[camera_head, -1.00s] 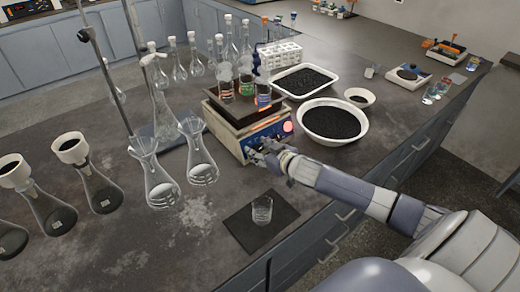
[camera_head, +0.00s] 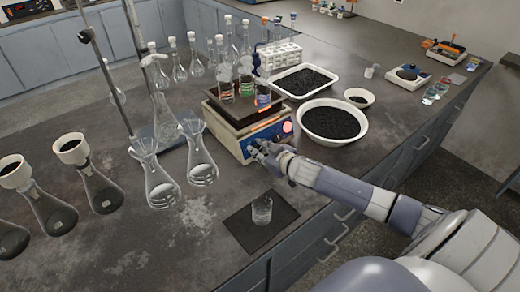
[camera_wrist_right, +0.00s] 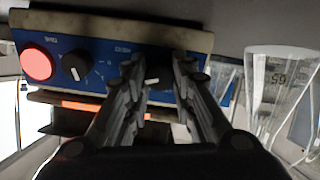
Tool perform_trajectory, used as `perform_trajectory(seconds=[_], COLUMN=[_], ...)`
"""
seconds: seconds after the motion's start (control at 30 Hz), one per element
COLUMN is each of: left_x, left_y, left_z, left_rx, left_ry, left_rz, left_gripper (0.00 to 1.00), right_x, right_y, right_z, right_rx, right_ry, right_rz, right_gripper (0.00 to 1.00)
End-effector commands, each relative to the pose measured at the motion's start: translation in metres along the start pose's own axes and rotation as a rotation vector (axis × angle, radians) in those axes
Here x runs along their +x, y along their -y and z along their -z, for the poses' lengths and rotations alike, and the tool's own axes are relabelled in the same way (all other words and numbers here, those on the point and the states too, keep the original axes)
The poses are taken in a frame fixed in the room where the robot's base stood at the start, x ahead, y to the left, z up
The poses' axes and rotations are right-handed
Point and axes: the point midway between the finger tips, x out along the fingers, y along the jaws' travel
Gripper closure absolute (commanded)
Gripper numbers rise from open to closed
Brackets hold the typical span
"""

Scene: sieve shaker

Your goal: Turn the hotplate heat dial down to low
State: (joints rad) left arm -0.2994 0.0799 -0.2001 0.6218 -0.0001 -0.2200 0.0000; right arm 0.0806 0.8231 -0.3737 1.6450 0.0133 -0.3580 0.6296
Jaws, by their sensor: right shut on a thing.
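The hotplate (camera_head: 262,135) stands on the bench with a blue front panel and a glowing red light. It shows upside down in the right wrist view (camera_wrist_right: 115,20). My right gripper (camera_head: 262,150) is at this panel. In the right wrist view its fingers (camera_wrist_right: 157,80) are closed around a black dial (camera_wrist_right: 155,76) with a white mark, mostly hidden by them. A second black dial (camera_wrist_right: 75,66) is free, between the gripper and the red light (camera_wrist_right: 37,64). The panel lettering is too small to read surely. My left gripper is not in view.
Beakers with coloured liquid (camera_head: 246,88) stand on the hotplate. A round bowl of dark grains (camera_head: 334,121) is to its right. Flasks (camera_head: 160,180) stand to the left. A glass beaker (camera_head: 262,209) sits on a dark mat (camera_head: 285,213) in front.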

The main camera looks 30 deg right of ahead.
Motion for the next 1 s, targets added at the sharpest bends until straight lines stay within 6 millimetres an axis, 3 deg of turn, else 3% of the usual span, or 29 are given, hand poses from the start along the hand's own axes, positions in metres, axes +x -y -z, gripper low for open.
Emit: perform_trajectory(seconds=[1.0], left_x=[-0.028], left_y=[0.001], left_z=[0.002], left_rx=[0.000], left_ry=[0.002], left_rz=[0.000], left_gripper=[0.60], right_x=[0.000], right_y=[0.001], right_z=[0.000], right_rx=[-0.934], right_ry=[-0.034], right_rz=[-0.013], right_gripper=[1.00])
